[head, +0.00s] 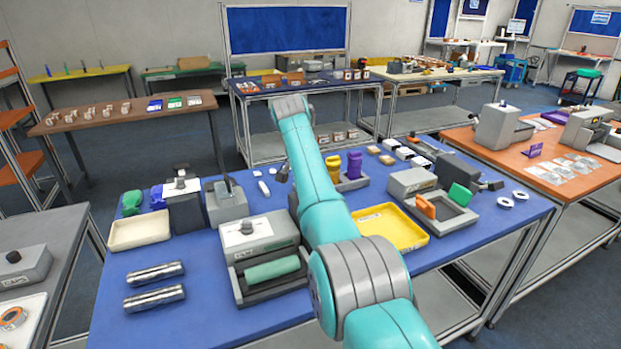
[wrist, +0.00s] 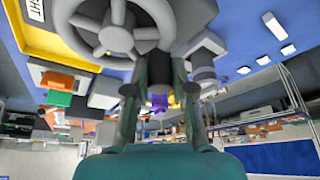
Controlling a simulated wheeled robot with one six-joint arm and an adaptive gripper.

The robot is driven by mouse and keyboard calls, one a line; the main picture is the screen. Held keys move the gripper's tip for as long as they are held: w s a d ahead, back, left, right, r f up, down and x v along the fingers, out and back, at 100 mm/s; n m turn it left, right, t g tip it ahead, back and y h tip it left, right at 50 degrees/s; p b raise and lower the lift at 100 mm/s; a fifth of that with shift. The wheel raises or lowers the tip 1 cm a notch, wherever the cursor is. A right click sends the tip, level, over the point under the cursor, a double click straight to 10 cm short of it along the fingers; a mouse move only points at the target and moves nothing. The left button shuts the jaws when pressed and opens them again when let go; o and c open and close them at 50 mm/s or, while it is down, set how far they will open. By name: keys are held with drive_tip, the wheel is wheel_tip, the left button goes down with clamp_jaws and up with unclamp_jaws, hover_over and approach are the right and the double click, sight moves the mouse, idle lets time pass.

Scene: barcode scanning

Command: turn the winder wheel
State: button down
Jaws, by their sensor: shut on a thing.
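The winder wheel (wrist: 115,30) is grey with thick spokes and a round hub. It shows large at the top of the wrist view, cut off by the upper edge. My gripper (wrist: 160,62) is just below it there, its two dark fingers reaching up to the wheel's rim. The fingers are closed on the wheel at its near edge; the exact contact is partly hidden behind the fingertips. In the head view my arm covers the wheel and my gripper, so neither can be made out.
On the blue table (head: 205,325) are a grey device with a green roller (head: 272,269), two metal rolls (head: 155,286), a cream tray (head: 140,231) and a yellow tray (head: 405,230). A grey unit with orange and green blocks (head: 459,197) stands at right. The table's front left is clear.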

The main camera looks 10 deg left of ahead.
drive_tip(key=c, duration=1)
unclamp_jaws()
drive_tip(key=v, duration=1.2)
drive_tip(key=shift+w, duration=0.15)
